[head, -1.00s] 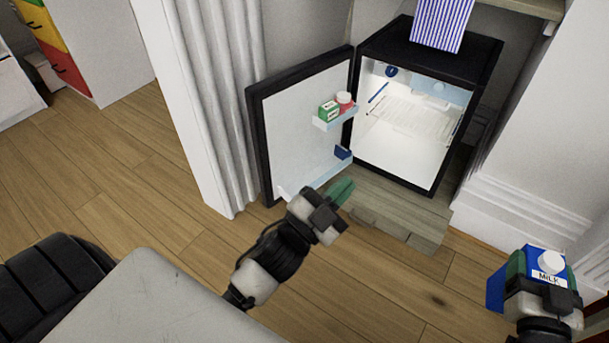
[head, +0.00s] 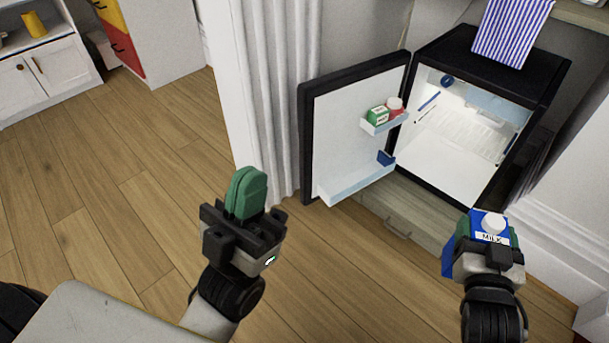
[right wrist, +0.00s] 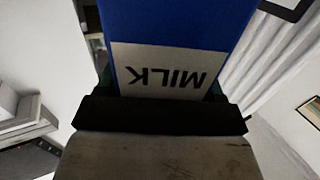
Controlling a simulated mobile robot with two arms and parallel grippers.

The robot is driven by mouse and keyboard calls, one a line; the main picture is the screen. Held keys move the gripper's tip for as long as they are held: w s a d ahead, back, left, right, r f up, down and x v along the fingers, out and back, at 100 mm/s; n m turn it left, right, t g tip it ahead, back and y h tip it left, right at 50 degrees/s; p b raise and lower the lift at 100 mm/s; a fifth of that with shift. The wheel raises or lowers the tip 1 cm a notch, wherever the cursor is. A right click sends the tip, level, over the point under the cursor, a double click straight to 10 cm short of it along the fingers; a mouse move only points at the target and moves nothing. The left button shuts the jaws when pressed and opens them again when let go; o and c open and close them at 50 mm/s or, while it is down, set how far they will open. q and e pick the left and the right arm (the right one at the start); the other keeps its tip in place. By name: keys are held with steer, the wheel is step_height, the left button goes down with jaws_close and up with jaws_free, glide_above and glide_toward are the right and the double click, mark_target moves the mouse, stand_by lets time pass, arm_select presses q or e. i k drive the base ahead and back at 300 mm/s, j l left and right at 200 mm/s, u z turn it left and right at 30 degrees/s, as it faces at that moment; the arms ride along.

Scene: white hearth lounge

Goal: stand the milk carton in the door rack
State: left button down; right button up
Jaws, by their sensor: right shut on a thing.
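The blue milk carton (head: 490,222), with a white cap and a white MILK label, is held upright in my right gripper (head: 484,245). It fills much of the right wrist view (right wrist: 175,30), with the label upside down there. The carton is in front of the fridge, apart from the door. The fridge door (head: 345,120) stands open. Its lower door rack (head: 350,188) has a small dark blue item (head: 385,158) at its right end and bare room to the left. My left gripper (head: 247,193) is empty, its green fingertips together, left of the door.
The upper door shelf (head: 378,128) holds a small green carton (head: 377,115) and a red jar with a white lid (head: 395,105). The lit black fridge (head: 520,70) has a striped cloth (head: 512,30) on top. A grey curtain (head: 280,90) hangs behind the door.

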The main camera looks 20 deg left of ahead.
mark_target(339, 189)
steer(key=i+u, duration=0.45)
steer(key=i+l+u, duration=0.25)
steer(key=i+u, duration=0.15)
steer(key=i, duration=0.35)
